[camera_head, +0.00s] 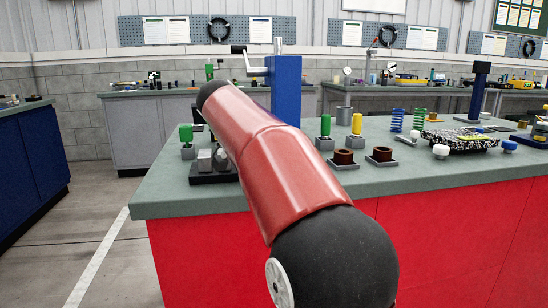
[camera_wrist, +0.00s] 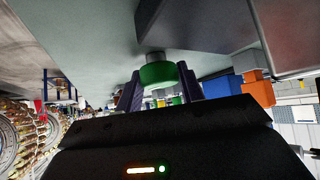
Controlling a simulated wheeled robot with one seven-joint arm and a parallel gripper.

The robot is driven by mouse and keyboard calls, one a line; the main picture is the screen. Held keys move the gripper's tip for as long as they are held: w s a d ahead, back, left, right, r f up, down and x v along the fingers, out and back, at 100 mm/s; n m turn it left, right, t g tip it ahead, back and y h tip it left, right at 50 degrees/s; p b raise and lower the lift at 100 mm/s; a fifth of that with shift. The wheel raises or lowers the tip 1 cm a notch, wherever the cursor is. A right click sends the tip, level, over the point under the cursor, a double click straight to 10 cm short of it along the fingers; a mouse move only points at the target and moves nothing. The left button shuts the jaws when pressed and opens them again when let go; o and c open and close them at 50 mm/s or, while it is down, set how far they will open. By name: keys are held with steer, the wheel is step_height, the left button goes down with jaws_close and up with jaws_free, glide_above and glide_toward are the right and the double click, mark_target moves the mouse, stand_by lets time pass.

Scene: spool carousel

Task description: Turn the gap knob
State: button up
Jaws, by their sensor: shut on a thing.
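A round green knob (camera_wrist: 158,74) on a short grey shaft shows in the wrist view, against a grey surface. It looks like the gap knob. My gripper (camera_wrist: 160,86) is shut on it, with one dark finger on each side touching its rim. In the head view my red arm covers the middle of the bench.
The green-topped bench (camera_head: 420,180) with red sides holds a blue post (camera_head: 285,90) and a black stand (camera_head: 214,177). Floor is open at left.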

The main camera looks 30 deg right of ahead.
steer(key=shift+f, duration=0.1)
stand_by(0.3)
steer(key=o, duration=1)
steer(key=v, duration=0.8)
steer(key=shift+p, duration=0.3)
